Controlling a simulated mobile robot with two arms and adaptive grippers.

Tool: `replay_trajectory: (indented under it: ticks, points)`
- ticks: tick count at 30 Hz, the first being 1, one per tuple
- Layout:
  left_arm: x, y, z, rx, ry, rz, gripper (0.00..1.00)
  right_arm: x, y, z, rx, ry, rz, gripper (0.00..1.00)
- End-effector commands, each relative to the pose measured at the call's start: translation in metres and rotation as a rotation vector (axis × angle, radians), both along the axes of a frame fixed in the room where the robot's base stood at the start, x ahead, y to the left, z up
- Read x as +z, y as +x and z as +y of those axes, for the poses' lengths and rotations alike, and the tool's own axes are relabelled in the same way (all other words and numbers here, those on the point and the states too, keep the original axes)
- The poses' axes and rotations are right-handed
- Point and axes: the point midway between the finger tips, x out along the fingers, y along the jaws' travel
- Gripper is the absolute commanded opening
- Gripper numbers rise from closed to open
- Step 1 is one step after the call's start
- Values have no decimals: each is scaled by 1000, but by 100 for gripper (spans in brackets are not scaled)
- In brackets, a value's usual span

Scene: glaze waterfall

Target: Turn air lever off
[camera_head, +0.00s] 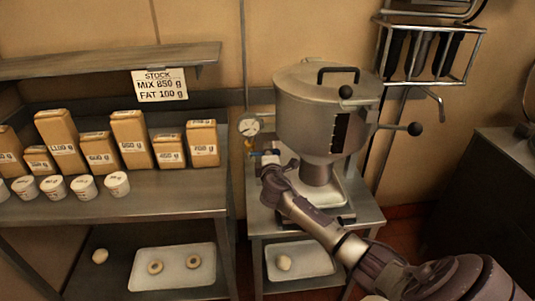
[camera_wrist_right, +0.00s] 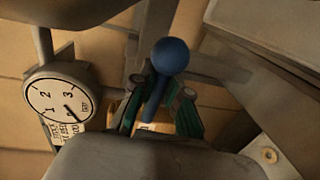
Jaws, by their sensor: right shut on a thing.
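The air lever is a blue stem with a round blue ball knob (camera_wrist_right: 171,55) in the right wrist view. My right gripper (camera_wrist_right: 160,98) is shut on the stem just below the knob, with one green-sided finger on each side. In the head view my right gripper (camera_head: 266,166) is at the left side of the machine, below the gauge, and mostly hides the lever. A round pressure gauge (camera_head: 249,125) is just above it; it also shows in the wrist view (camera_wrist_right: 58,92) with numbers and a dark needle. My left gripper is not in view.
The metal hopper (camera_head: 318,112) with a black lid handle stands right of my gripper on a steel stand (camera_head: 368,212). A steel table (camera_head: 150,199) at left holds several paper bags and white cups. A wire rack (camera_head: 428,55) hangs at upper right.

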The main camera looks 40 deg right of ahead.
Motion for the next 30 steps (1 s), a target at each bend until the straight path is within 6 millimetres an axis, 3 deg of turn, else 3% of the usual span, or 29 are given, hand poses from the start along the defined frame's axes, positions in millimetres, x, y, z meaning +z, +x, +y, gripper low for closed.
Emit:
replay_trajectory:
  ticks: [2, 3, 7, 20, 30]
  points:
    - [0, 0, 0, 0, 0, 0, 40, -1, 0, 0, 0, -3, 3, 0]
    - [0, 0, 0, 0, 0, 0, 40, -1, 0, 0, 0, -3, 3, 20]
    - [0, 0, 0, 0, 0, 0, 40, 0, 0, 0, -1, -3, 2, 40]
    - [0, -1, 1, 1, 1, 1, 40, 1, -8, 5, 2, -1, 0, 40]
    - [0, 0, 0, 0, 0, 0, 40, 9, -64, 40, 3, 0, 1, 40]
